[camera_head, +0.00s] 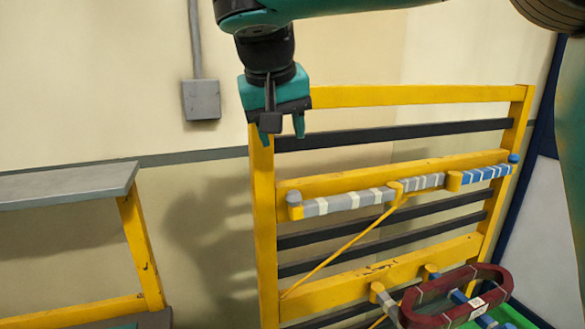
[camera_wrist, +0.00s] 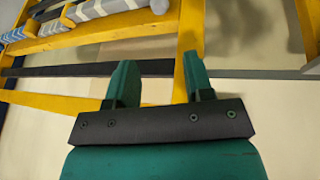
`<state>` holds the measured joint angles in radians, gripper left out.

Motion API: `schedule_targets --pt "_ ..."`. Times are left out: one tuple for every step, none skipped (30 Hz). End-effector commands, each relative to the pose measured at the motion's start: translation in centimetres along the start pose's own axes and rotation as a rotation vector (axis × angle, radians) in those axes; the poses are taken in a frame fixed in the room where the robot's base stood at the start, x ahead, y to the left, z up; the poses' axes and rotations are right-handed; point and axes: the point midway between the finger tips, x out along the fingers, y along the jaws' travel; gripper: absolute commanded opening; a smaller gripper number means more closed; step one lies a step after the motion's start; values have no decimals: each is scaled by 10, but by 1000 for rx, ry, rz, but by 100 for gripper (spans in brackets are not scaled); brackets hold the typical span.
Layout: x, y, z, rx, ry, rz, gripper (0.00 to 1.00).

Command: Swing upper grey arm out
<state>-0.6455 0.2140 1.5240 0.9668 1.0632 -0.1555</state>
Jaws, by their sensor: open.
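The upper grey arm (camera_head: 340,201) is a grey bar with white bands and a yellow-and-grey end cap at its left. It lies along the yellow frame's upper middle rail, and a blue banded section continues it to the right. In the wrist view the grey arm (camera_wrist: 105,9) shows at the top left, cut by the picture's edge. My gripper (camera_head: 284,125) is open and empty, pointing down by the frame's top left corner. It is above the grey arm's left end and apart from it. Its two teal fingers (camera_wrist: 160,72) stand apart in the wrist view.
The yellow frame (camera_head: 263,225) has several dark cross bars and a diagonal yellow brace (camera_head: 335,252). A dark red ring-shaped coil (camera_head: 425,318) sits on a lower arm at the bottom right. A grey-topped yellow bench (camera_head: 65,186) stands left. Open space lies between bench and frame.

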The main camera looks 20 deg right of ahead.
Motion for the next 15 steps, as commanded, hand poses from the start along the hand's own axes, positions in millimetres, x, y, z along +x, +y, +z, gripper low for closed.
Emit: schedule_targets --pt "-3 -1 -2 15 -1 4 48" --pt "-2 -1 -2 22 -2 6 48" --pt "2 -1 -2 26 -2 7 48" --pt "5 -1 -2 27 -2 8 48" --pt "10 -1 -2 27 -2 9 48" --pt "17 -1 -1 28 -3 9 48" --pt "23 0 -1 28 -4 9 48" --pt "30 0 -1 28 -4 8 48" --pt "38 0 -1 27 -4 10 48" --pt "44 0 -1 27 -4 10 48" --pt "51 1 -1 28 -4 10 48" --pt "60 0 -1 27 -5 8 48" --pt "66 1 -2 27 -4 11 48" --pt "73 1 -2 27 -5 11 48" --pt "83 1 -2 27 -5 10 48"
